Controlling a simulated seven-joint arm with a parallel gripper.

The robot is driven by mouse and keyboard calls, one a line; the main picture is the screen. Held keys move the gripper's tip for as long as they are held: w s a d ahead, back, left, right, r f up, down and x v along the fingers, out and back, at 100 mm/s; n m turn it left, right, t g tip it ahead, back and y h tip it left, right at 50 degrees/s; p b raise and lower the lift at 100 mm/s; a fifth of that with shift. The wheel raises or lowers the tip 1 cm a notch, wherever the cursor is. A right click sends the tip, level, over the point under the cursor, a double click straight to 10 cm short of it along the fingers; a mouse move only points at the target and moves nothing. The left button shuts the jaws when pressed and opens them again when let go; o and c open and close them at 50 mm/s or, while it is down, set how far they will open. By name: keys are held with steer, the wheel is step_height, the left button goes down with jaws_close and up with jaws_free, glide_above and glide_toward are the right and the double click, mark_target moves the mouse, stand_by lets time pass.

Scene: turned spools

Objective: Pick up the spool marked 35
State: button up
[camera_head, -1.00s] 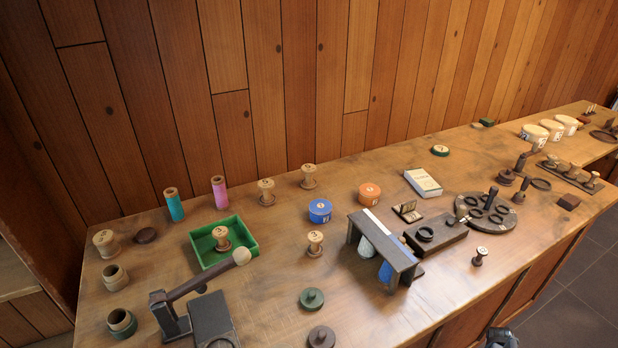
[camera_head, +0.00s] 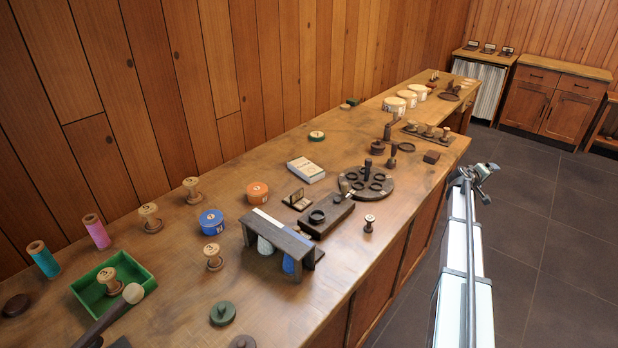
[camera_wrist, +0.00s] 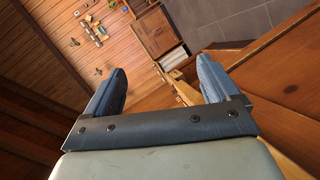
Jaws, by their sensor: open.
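Several pale wooden spools stand upright on the bench in the head view. One spool (camera_head: 192,189) is near the wall, another (camera_head: 151,217) is left of it. A third spool (camera_head: 213,257) stands in front of the blue tin, and a fourth (camera_head: 110,280) is in the green tray. A small dark spool with a pale top (camera_head: 369,223) stands near the front edge. Their marks are too small to read surely, so I cannot tell which is 35. My gripper (camera_head: 484,172) is beyond the bench's front edge, over the floor; the wrist view shows its jaws (camera_wrist: 160,68) open and empty.
A dark rack (camera_head: 278,240) stands mid-bench, beside a dark block (camera_head: 326,220) and a round dark holder (camera_head: 362,184). White tins (camera_head: 394,105) are at the far end. The bench front has some clear wood.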

steer(key=w+a+r+n+h, duration=0.1)
steer(key=w+a+r, duration=0.5)
steer(key=a, duration=0.3)
steer(key=w+a+r+n, duration=0.1)
steer(key=w+a+r, duration=0.45)
steer(key=a, duration=0.25)
steer(key=w+a+r, duration=0.2)
steer(key=a, duration=0.5)
steer(key=w+a+r, duration=0.2)
steer(key=a, duration=0.4)
steer(key=n+g+y, duration=0.4)
steer(key=n+y, duration=0.3)
steer(key=y, duration=1)
glide_above(189, 182)
steer(key=s+d, duration=0.3)
steer(key=f, duration=0.2)
steer(key=x, duration=0.8)
steer(key=shift+w+d, duration=0.1)
steer(key=shift+w, duration=0.1)
steer(key=shift+d+x, duration=0.2)
steer(key=shift+x, duration=1.15)
steer(key=shift+d+x, duration=0.2)
steer(key=shift+x, duration=1.1)
steer(key=shift+c, duration=0.2)
